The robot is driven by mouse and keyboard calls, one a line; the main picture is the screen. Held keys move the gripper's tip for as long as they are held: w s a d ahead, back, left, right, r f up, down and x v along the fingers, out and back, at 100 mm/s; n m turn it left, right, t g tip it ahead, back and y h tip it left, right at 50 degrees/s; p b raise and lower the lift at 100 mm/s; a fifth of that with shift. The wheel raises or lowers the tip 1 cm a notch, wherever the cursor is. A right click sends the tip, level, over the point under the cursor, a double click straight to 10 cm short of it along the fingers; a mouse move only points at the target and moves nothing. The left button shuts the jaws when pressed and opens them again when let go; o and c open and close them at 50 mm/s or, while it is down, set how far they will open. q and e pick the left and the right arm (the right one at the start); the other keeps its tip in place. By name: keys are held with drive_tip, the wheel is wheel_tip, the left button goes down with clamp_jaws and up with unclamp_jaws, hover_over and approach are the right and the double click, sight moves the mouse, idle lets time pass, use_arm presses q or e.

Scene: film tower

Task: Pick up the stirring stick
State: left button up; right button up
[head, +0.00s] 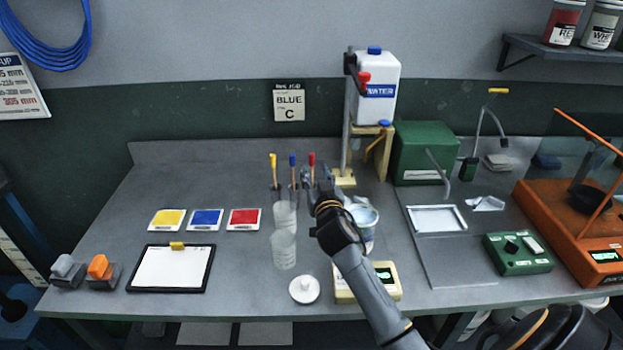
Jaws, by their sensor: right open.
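Three slim upright tools with coloured tops stand in a row at the back middle of the bench: a yellow-topped one (273,165), a blue-topped one (292,162) and a red-topped one (311,160). I cannot tell which of them, if any, is the stirring stick. My right gripper (308,180) is open, close to the red-topped and blue-topped tools, and hides part of their lower ends. Whether it touches either one cannot be seen. My left gripper is out of view.
Two clear beakers (284,250) stand left of my right arm. A white tub (362,220) and a cream scale (385,280) are partly behind it. A water jug (378,95) stands behind on a stand. Yellow, blue and red cards (206,219) and a clipboard (170,268) lie left.

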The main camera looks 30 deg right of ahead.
sight(312, 161)
drive_tip(key=shift+w+d, duration=0.15)
drive_tip(key=shift+w, duration=0.2)
drive_tip(key=shift+w+d+r, duration=0.2)
drive_tip(key=shift+w, duration=0.2)
drive_tip(key=p+x, duration=0.1)
drive_tip(key=x, duration=0.2)
drive_tip(key=shift+w+d, duration=0.1)
drive_tip(key=shift+w, duration=0.05)
drive_tip(key=shift+w+d, duration=0.2)
drive_tip(key=shift+w, duration=0.25)
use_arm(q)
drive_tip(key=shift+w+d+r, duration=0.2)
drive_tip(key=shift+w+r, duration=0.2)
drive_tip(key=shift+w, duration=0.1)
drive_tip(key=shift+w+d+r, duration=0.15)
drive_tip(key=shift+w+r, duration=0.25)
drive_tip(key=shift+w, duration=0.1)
use_arm(e)
clamp_jaws()
